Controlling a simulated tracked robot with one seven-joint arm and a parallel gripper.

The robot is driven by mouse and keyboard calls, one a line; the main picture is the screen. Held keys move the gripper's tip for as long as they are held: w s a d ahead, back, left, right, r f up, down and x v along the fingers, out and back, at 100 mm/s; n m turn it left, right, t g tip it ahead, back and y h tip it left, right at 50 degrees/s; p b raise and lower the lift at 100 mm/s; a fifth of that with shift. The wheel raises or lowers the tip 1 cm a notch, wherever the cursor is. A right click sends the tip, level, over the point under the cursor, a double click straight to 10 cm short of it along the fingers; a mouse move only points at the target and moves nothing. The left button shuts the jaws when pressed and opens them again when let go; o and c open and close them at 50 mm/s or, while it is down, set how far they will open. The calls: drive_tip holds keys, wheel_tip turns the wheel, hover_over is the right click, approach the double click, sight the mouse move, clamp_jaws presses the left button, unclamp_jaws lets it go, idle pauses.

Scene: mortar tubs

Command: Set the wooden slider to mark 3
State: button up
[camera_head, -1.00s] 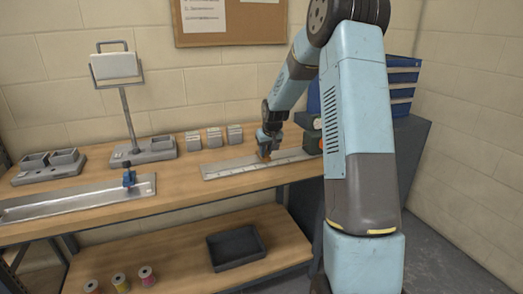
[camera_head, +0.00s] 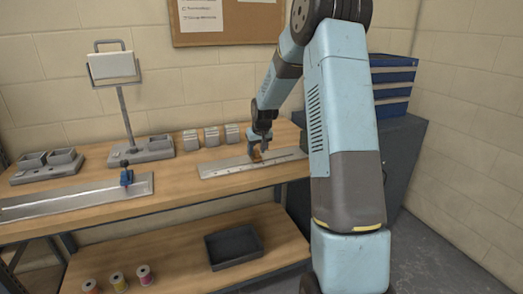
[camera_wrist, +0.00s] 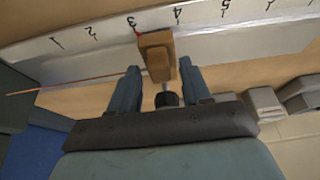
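The wooden slider (camera_wrist: 157,56) is a small brown block on the pale numbered ruler (camera_wrist: 215,40) in the wrist view. Its red pointer tip (camera_wrist: 137,32) is at or very near mark 3. My gripper (camera_wrist: 160,66) has one finger on each side of the slider's lower end. A narrow gap seems to show beside each finger; contact is hard to judge. In the head view my gripper (camera_head: 258,146) is down at the ruler (camera_head: 225,168), and the slider (camera_head: 257,156) is a small orange-brown patch beneath it, partly hidden.
Grey blocks (camera_head: 212,136) stand behind the ruler. A metal rail with a blue clamp (camera_head: 126,177) and a stand (camera_head: 140,150) are to the left. Dark blue drawers (camera_head: 392,90) are at the right. A black tray (camera_head: 234,246) lies on the lower shelf.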

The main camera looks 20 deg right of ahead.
drive_tip(key=shift+s+d, duration=0.1)
drive_tip(key=shift+s, duration=0.05)
drive_tip(key=v, duration=1.3)
drive_tip(key=shift+r, duration=0.25)
drive_tip(key=s+a+r, duration=0.4)
drive_tip(key=s+r, duration=0.1)
drive_tip(key=s, duration=0.4)
drive_tip(key=s+a+r, duration=0.4)
drive_tip(key=s+r, duration=0.1)
drive_tip(key=s, duration=0.4)
drive_tip(key=s+a+t, duration=0.1)
drive_tip(key=s+a, duration=0.2)
drive_tip(key=s, duration=1.8)
drive_tip(key=shift+f, duration=0.25)
drive_tip(key=shift+s, duration=0.15)
drive_tip(key=shift+c, duration=0.6)
